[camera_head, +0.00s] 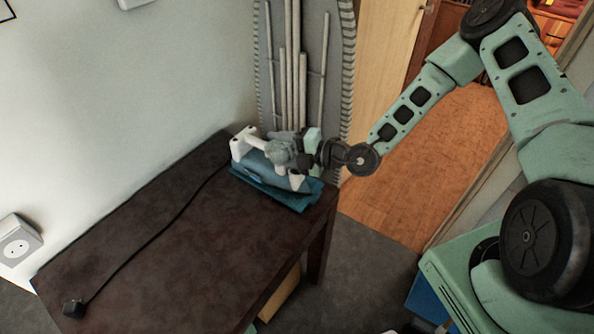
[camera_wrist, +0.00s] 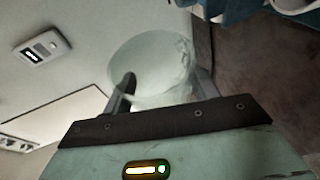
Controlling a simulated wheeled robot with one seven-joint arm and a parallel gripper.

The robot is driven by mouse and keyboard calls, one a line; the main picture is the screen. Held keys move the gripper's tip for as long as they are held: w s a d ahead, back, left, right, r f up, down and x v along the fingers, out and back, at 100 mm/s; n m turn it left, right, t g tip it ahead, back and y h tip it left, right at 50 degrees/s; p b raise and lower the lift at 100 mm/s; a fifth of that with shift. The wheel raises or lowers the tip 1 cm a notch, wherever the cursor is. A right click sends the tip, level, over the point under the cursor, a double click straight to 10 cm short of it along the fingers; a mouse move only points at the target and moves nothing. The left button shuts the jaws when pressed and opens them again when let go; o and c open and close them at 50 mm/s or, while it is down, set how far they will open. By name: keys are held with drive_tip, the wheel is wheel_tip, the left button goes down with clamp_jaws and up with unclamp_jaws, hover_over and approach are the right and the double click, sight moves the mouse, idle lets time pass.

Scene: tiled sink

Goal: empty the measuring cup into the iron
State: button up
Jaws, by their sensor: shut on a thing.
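The measuring cup (camera_wrist: 150,58) is pale and translucent, and sits between my gripper's fingers in the wrist view. My gripper (camera_head: 300,150) is shut on the cup. In the head view the cup (camera_head: 281,153) is small, above and in front of the iron's body. The iron (camera_head: 268,174) is white and blue and lies on a blue cloth near the far right corner of the dark table. Part of the iron (camera_wrist: 230,10) shows at the top of the wrist view, close to the cup. The cup's tilt, its contents and the iron's fill opening are not clear.
The dark table (camera_head: 150,245) is mostly bare. A black cord crosses it to a plug (camera_head: 74,309) at the near left. An ironing board (camera_head: 305,75) leans on the wall behind the iron. A wall socket (camera_head: 18,246) is at left.

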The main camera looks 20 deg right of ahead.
drive_tip(key=shift+s+a+f+n+h+b, duration=0.1)
drive_tip(key=shift+a+f+n+h+b, duration=0.1)
drive_tip(key=shift+f+n+h+b, duration=0.4)
drive_tip(key=shift+r+n+p, duration=0.25)
drive_tip(key=shift+n+p, duration=0.05)
drive_tip(key=shift+n, duration=0.1)
drive_tip(key=shift+a+f+n+p, duration=0.15)
drive_tip(key=shift+n+p, duration=0.15)
drive_tip(key=shift+p, duration=0.3)
drive_tip(key=shift+n+h+p, duration=0.3)
drive_tip(key=shift+h+p, duration=0.1)
drive_tip(key=shift+p, duration=0.2)
drive_tip(key=r+n+h+p, duration=0.1)
drive_tip(key=n+p, duration=0.1)
drive_tip(key=p, duration=0.2)
drive_tip(key=shift+r+h, duration=0.25)
drive_tip(key=shift+h, duration=0.05)
drive_tip(key=shift+f+n+t+h+p, duration=0.45)
drive_tip(key=shift+f+n+h, duration=0.35)
drive_tip(key=shift+f+n, duration=0.25)
drive_tip(key=shift+a+r+n+h+p, duration=0.15)
drive_tip(key=shift+r+n+h+p, duration=0.25)
drive_tip(key=shift+p, duration=0.8)
drive_tip(key=shift+r+p, duration=0.15)
drive_tip(key=shift+p, duration=0.8)
drive_tip(key=p, duration=0.4)
drive_tip(key=shift+s+a+r+t, duration=0.1)
drive_tip(key=shift+a+t, duration=0.15)
